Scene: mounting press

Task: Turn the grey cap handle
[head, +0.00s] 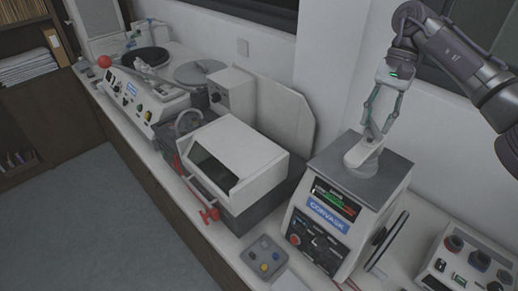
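The grey cap (361,155) sits on the dark top plate of the mounting press (327,222), with its handle on its upper side. My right gripper (375,128) points down from above. Its two fingers are apart, with wall showing between them higher up, and their tips are at the top of the cap handle. I cannot tell whether the tips press on the handle or only stand around it. My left gripper is not in view.
A white hooded machine (233,155) with a red valve stands left of the press. A small grey button box (264,256) lies in front of it. Another control box (470,262) is at right. A polishing machine (143,100) stands farther left. The wall is close behind.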

